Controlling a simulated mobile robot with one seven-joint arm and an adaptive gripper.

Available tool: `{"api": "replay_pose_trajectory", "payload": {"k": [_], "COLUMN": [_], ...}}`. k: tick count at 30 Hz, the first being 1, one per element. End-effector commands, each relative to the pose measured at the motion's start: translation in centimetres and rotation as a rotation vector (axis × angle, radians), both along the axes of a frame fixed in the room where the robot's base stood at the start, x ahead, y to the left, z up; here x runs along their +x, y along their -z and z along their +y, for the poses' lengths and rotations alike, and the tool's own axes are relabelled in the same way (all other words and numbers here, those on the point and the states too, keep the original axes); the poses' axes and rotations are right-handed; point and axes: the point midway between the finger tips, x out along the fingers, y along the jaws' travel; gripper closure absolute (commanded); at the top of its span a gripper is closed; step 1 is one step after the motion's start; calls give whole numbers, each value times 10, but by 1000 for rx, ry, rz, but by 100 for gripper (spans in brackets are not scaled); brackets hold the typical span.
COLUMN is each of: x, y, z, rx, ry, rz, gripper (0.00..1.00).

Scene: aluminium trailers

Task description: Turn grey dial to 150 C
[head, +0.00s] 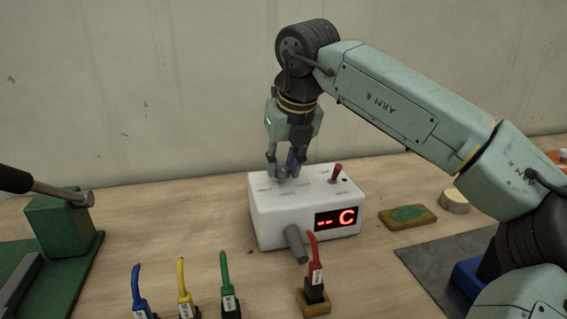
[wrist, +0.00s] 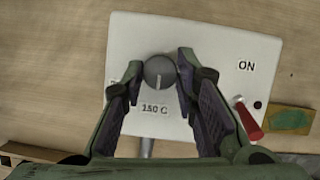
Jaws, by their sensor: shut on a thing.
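The white control box (head: 262,225) stands on the wooden table, with a red "-- C" display (head: 337,218) on its front. My gripper (head: 287,178) points down over its top and hides the grey dial in the head view. In the wrist view the round grey dial (wrist: 159,71) sits between my two fingertips, which are shut on its sides. Its pale pointer line runs down the picture towards the "150 C" label (wrist: 154,108). Other labels around the dial are partly hidden by my fingers.
A red toggle switch (head: 336,174) rises from the box beside the "ON" label (wrist: 246,66). A grey cylinder (head: 296,243) sticks out at the front. Blue, yellow, green and red plugs (head: 314,277) stand in front.

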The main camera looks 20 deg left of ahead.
Motion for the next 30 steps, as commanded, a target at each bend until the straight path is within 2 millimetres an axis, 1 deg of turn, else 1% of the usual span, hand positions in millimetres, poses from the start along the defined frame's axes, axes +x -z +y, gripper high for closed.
{"api": "replay_pose_trajectory", "payload": {"k": [1,2,10,11,19,22,26,30], "x": [0,0,0,0,0,-1,-7,-15], "y": [0,0,0,0,-1,-6,-24,-52], "z": [0,0,0,0,0,-2,-6,-14], "rx": [0,0,0,0,0,0,0,0], "ry": [0,0,-1,-1,-1,-1,0,3], "rz": [0,0,0,0,0,-2,-4,-4], "gripper": [100,72,54,53,53,53,53,53]}}
